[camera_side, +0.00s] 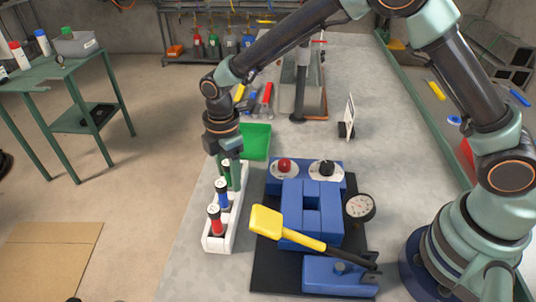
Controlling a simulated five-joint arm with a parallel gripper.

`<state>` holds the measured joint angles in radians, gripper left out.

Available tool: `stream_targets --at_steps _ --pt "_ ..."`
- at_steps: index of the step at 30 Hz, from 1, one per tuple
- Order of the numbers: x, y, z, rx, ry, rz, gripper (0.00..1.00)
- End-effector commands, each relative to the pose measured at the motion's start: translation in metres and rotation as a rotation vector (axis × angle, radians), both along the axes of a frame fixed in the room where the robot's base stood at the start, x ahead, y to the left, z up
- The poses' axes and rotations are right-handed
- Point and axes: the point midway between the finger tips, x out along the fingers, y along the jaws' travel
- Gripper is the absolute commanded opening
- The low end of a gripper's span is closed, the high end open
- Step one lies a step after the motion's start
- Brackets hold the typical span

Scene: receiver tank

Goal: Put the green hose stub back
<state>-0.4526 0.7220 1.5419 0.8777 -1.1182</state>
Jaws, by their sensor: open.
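The green hose stub (227,174) stands upright at the far end of the white rack (217,244), in line with the blue stub (222,194) and the red stub (215,220). My gripper (230,157) points down at the green stub's top and is open. Its fingers partly hide the stub's upper end. I cannot tell whether they touch it.
Right of the rack is a blue block unit (311,209) with a yellow lever (285,229), a red knob (284,165), a black knob (326,168) and a gauge (359,207). A white card (349,117) stands farther back.

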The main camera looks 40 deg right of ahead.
Motion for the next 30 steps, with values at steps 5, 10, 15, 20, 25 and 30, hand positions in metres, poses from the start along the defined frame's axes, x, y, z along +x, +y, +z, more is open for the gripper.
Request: stream_targets --at_steps 5,10,15,20,25,30 --pt "0.001 0.001 0.020 0.002 -0.004 0.000 0.60" --pt "0.001 0.001 0.055 0.003 -0.006 0.000 0.60" --pt "0.001 0.001 0.088 0.002 -0.004 0.000 0.60" --pt "0.001 0.000 0.111 0.001 -0.003 0.000 0.60" --pt "0.000 -0.002 0.123 0.002 -0.005 -0.011 0.60" --pt "-0.006 -0.028 0.148 0.025 -0.047 -0.158 0.60"
